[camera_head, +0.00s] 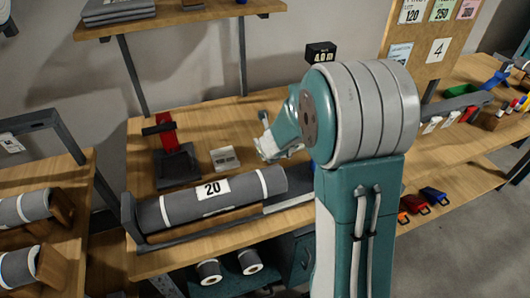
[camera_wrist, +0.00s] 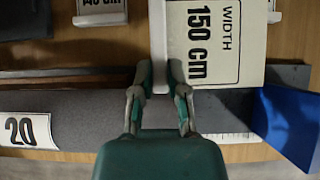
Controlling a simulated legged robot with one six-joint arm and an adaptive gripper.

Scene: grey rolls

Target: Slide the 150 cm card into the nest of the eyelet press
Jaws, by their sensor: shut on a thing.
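The 150 cm card (camera_wrist: 222,40) is a cream card with black print, seen in the wrist view just beyond and right of my fingertips. My gripper (camera_wrist: 160,88) is shut on the card's white edge strip. In the head view my gripper (camera_head: 272,150) is over the bench behind the grey roll, and my arm largely hides the card there. The eyelet press (camera_head: 166,130) has a red upright and a dark base (camera_head: 176,167). It stands left of my gripper, apart from it.
A grey roll labelled 20 (camera_head: 180,207) lies in a cradle along the bench front. Another card (camera_head: 224,158) stands between press and gripper; a partly cut-off card (camera_wrist: 100,8) shows in the wrist view. A blue piece (camera_wrist: 290,122) is at lower right there. Shelf posts rise behind.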

